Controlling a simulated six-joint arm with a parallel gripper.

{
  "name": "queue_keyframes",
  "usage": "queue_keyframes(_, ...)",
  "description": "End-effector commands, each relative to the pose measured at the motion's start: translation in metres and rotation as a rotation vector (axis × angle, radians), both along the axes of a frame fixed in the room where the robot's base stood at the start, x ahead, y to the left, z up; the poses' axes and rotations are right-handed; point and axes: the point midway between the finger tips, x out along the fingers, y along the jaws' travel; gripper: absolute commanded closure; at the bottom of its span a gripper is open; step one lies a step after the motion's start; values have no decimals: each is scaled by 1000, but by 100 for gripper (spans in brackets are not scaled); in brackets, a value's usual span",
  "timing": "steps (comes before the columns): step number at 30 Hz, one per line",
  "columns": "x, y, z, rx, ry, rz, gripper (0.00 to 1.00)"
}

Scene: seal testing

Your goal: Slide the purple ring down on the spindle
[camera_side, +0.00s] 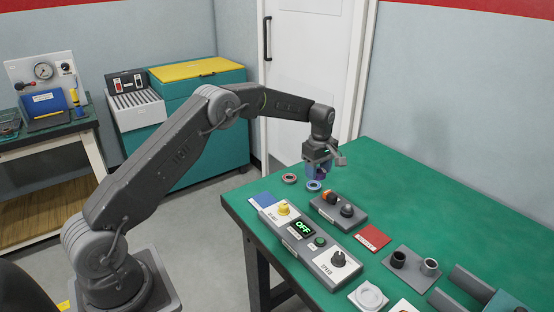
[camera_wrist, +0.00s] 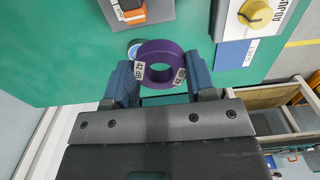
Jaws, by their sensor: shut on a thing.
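The purple ring (camera_wrist: 160,47) is between the blue fingers of my gripper (camera_wrist: 161,78) in the wrist view, with a white printed label on each side and its hole facing the camera. My gripper is shut on it. In the side view my gripper (camera_side: 318,172) is above the far left part of the green table, and a patch of purple shows between its fingers. The ring appears held above the table. I cannot make out the spindle for certain in either view.
A reddish ring (camera_side: 289,178) and a blue ring (camera_side: 314,186) lie on the table near my gripper. A grey block with orange and black knobs (camera_side: 338,211) and a control box reading OFF (camera_side: 309,247) stand nearer. The table's back right is clear.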

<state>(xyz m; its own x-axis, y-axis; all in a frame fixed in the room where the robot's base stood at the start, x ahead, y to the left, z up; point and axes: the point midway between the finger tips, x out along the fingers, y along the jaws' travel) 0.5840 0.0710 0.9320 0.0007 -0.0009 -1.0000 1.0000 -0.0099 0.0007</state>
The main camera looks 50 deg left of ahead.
Motion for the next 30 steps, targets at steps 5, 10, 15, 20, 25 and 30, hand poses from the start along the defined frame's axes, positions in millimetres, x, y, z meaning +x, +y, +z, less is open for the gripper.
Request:
queue_keyframes(5,20,-67,-3,0,-1,-76,79)
queue_keyframes(10,26,-102,-3,0,-1,-111,79)
queue_keyframes(15,27,-111,-5,0,0,-120,79)
queue_keyframes(20,26,-111,-14,-1,2,-120,79)
queue_keyframes(25,26,-111,-28,-1,1,-120,79)
queue_keyframes(30,27,-111,-41,-1,0,-120,79)
